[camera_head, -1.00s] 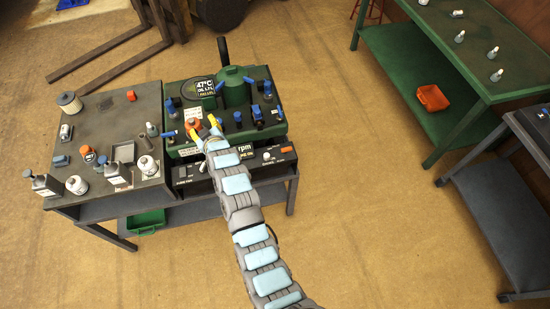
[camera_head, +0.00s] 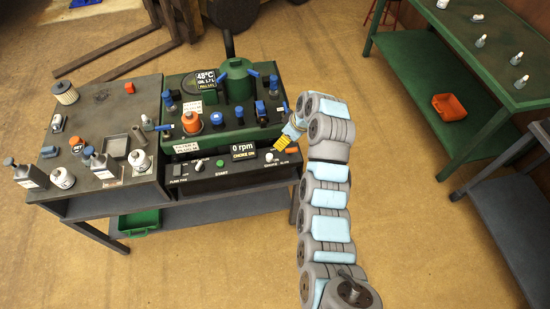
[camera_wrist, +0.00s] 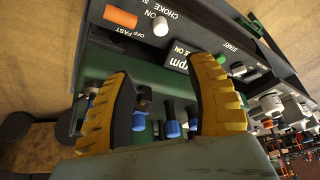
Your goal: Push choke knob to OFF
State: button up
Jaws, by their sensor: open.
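The choke knob is a small white knob (camera_head: 269,157) on the right part of the dark control panel's front. In the wrist view the white knob (camera_wrist: 160,26) stands out from the panel beside the words CHOKE and ON. The panel display (camera_head: 243,150) reads 0 rpm and CHOKE ON. My gripper (camera_head: 287,138) is at the panel's right end, near the knob but apart from it. In the wrist view its two yellow fingers (camera_wrist: 160,68) are spread with nothing held between them. The knob appears beyond the fingertips.
An orange throttle lever (camera_wrist: 120,18) sits beside the knob. A green start button (camera_head: 220,162) is farther left on the panel. The green engine unit (camera_head: 236,80) with blue-handled parts stands behind. A grey table (camera_head: 105,115) with bottles is left.

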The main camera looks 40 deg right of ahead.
send_near(270, 156)
jog(key=shift+x, duration=2.35)
jog(key=shift+w+f+b, duration=0.35)
jog(key=shift+f+b, duration=0.15)
jog(key=shift+f, duration=0.1)
jog(key=shift+b+x, duration=1.3)
jog(key=shift+x, duration=0.7)
jog(key=shift+a+f, duration=0.1)
jog(key=shift+f, duration=0.05)
jog(key=shift+c, duration=0.3)
